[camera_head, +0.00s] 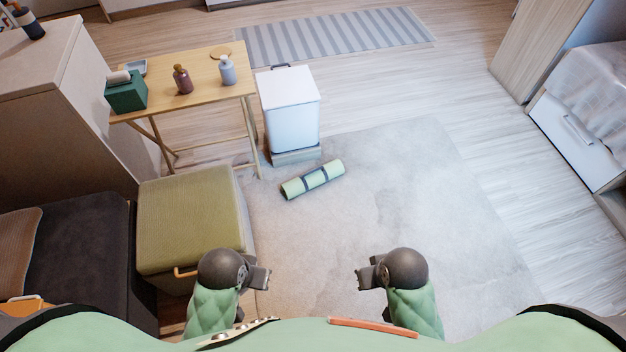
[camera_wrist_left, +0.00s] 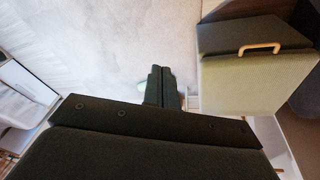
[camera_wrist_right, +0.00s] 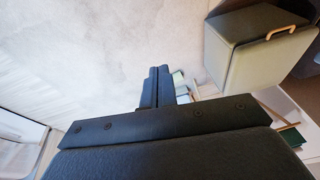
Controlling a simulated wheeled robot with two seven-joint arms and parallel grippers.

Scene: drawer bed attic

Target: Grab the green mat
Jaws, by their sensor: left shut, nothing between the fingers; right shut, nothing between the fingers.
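The green mat (camera_head: 313,179) is rolled up, with dark straps around it. It lies on the pale grey rug in front of the white bin in the head view. My left gripper (camera_head: 262,278) is shut and empty, low in the head view, well short of the mat and to its left. My right gripper (camera_head: 364,279) is shut and empty, also well short of the mat and to its right. The closed fingers also show in the left wrist view (camera_wrist_left: 162,88) and the right wrist view (camera_wrist_right: 158,88). Neither gripper touches the mat.
A white bin (camera_head: 290,108) stands just behind the mat. A small wooden table (camera_head: 205,85) with bottles and a green tissue box (camera_head: 126,93) is at the left. An olive ottoman (camera_head: 190,222) stands left of my left gripper. The rug (camera_head: 420,200) is clear to the right.

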